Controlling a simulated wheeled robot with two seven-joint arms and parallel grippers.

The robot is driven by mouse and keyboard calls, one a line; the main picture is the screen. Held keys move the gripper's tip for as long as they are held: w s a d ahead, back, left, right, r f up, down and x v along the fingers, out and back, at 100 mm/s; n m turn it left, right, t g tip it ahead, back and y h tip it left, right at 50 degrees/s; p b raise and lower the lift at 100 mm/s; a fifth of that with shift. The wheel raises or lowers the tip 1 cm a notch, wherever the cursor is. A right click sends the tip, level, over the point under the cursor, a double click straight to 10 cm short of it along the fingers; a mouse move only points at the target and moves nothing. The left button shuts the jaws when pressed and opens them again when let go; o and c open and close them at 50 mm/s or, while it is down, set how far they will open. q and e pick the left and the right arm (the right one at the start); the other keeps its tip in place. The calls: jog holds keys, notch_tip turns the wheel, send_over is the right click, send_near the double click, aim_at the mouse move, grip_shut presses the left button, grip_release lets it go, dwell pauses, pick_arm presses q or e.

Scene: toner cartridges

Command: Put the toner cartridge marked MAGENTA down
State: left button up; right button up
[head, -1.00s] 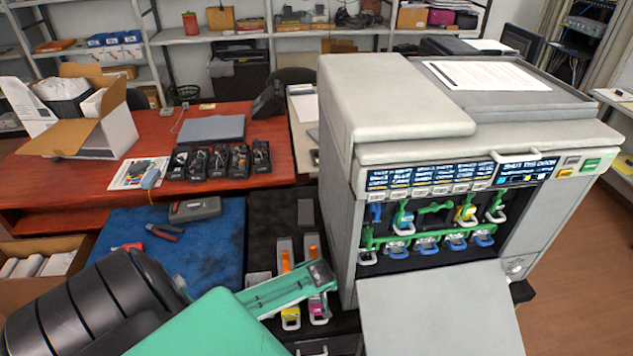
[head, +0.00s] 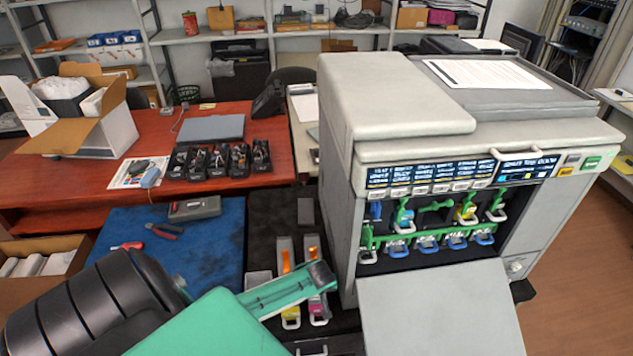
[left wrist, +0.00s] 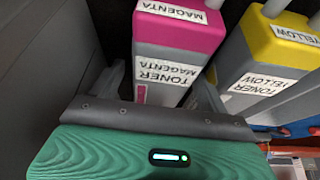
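The MAGENTA toner cartridge (left wrist: 178,38) has a magenta top end, a grey body and white labels. In the left wrist view it lies between the two fingers of my left gripper (left wrist: 163,85). The fingers look spread, with a narrow gap on the left; contact on the right is unclear. In the head view my left gripper (head: 322,277) is over the dark mat, and a patch of the magenta cartridge (head: 316,303) shows just below it. My right gripper is not in view.
A YELLOW cartridge (left wrist: 278,50) is close on the right of the magenta one. The printer (head: 430,300) stands to the right, its front open over a row of coloured latches. A blue mat (head: 210,245) with pliers (head: 163,232) lies to the left.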

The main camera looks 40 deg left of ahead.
pick_arm(q)
jog(key=shift+f, duration=0.1)
jog(key=b+v, duration=0.1)
jog(key=v, duration=1.3)
